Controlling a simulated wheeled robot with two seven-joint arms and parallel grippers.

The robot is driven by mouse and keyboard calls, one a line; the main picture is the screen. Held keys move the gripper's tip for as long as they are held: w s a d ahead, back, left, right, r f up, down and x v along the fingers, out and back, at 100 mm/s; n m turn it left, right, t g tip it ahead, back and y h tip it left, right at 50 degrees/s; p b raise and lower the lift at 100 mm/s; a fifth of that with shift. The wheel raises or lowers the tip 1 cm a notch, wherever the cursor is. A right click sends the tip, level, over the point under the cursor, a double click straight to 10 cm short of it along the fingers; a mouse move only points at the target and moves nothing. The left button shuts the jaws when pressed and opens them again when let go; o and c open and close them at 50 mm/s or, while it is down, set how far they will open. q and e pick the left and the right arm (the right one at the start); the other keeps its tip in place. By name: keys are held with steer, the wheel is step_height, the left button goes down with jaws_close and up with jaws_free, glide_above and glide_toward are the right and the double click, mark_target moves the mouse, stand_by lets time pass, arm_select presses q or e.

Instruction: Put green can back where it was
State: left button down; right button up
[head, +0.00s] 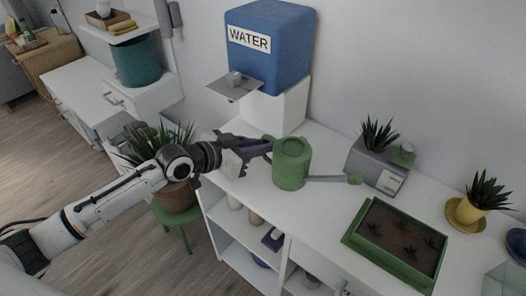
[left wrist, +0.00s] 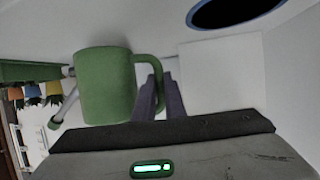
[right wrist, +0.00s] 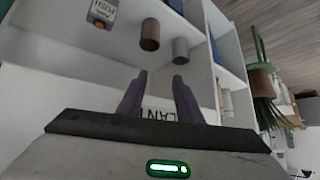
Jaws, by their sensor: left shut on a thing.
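The green can (head: 290,164) is a watering can with a long spout pointing right in the head view. It appears upright over the white desk top; I cannot tell whether its base touches the surface. My left gripper (head: 264,147) reaches in from the left and is shut on the can's handle. The left wrist view shows the can (left wrist: 104,85) with its handle between the left fingers (left wrist: 162,92). My right gripper (right wrist: 158,90) shows in the right wrist view with its fingers apart and nothing between them, facing the shelf side. It is not seen in the head view.
A blue water tank (head: 268,55) on a white block stands behind the can. A grey planter (head: 376,165), a green-rimmed soil tray (head: 398,240) and a yellow pot (head: 467,212) stand to the right. A potted plant on a green stool (head: 176,217) is left of the desk.

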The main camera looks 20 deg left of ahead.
arm_select(q)
steer(key=shift+f, duration=0.85)
steer(key=shift+f, duration=0.1)
steer(key=c, duration=1.8)
jaws_free()
steer(key=shift+f, duration=0.1)
steer(key=v, duration=1.2)
steer(key=shift+w, duration=0.1)
